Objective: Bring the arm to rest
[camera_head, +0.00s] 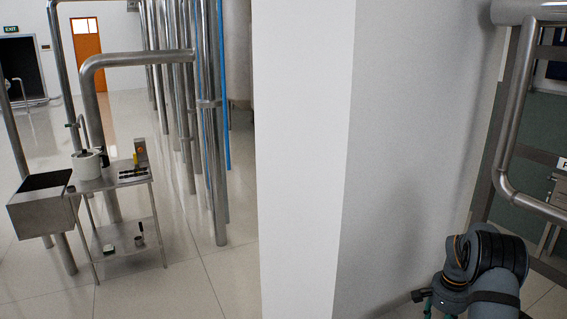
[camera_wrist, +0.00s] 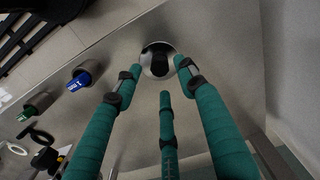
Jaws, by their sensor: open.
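My gripper (camera_wrist: 160,80) shows in the wrist view with its teal-wrapped fingers spread apart and nothing held between them. Beyond the fingertips is a round metal fitting with a dark centre (camera_wrist: 158,59) on a grey metal panel (camera_wrist: 215,40). I cannot tell whether any fingertip touches it. In the head view my dark grey arm (camera_head: 485,265) is bent at the lower right. Only small teal parts show beside it there, and most of the gripper is hidden or out of frame.
The panel bears a blue-marked knob (camera_wrist: 82,79) and a green-marked knob (camera_wrist: 30,112). A white wall column (camera_head: 300,150) stands left of my arm, with metal pipes (camera_head: 520,120) at the right.

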